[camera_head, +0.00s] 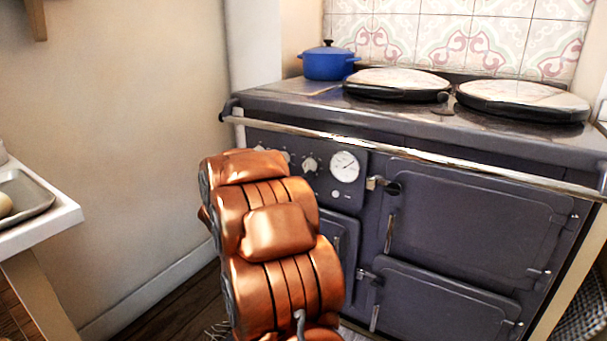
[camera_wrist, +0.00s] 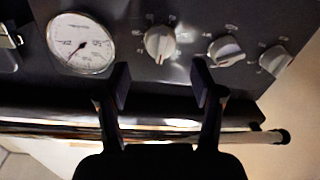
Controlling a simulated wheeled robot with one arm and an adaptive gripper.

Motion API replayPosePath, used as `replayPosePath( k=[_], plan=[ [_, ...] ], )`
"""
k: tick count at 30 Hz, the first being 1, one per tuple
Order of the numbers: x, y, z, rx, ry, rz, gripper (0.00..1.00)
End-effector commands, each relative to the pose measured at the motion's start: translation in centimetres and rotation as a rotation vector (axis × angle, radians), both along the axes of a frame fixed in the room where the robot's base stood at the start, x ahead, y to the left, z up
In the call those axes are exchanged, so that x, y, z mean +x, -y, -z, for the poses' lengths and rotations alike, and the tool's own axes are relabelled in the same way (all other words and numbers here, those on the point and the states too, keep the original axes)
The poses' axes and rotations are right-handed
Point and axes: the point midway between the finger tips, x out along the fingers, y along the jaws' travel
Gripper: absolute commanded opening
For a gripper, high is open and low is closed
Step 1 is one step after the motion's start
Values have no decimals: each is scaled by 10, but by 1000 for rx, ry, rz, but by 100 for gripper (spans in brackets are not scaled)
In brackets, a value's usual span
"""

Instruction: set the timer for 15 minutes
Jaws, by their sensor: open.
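A dark grey range cooker has a control panel with a white round dial (camera_head: 344,166) and a row of pale knobs, one showing beside the dial (camera_head: 310,165). The wrist view shows the panel upside down, with the dial (camera_wrist: 81,44) at left and three knobs to its right. My gripper (camera_wrist: 161,84) is open and empty, its two black fingertips apart. The nearest knob (camera_wrist: 160,42) lies between and just beyond the fingertips, seemingly untouched. The middle knob (camera_wrist: 227,51) and the end knob (camera_wrist: 275,60) are farther right. Knob markings are too small to read. My copper arm hides the gripper in the head view.
A metal rail (camera_head: 420,152) runs along the cooker's front edge, and it crosses behind my fingers in the wrist view (camera_wrist: 250,137). A blue pot (camera_head: 328,63) and two round lids stand on top. A white counter with a tray (camera_head: 25,205) is at left.

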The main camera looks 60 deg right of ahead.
Motion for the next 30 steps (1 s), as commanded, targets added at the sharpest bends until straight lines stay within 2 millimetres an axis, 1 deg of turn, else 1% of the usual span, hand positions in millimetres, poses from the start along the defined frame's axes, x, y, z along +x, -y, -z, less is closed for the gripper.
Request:
replayPosePath(
  k=[1,6,12,16,25,30],
  plan=[
    [-1,8,3,-2,0,4,66],
    [2,33,2,-1,2,1,66],
    [6,50,3,2,-2,-4,66],
    [8,55,2,2,-1,-6,66],
    [9,56,1,3,0,-8,66],
    [9,56,1,3,0,-8,49]
  ],
)
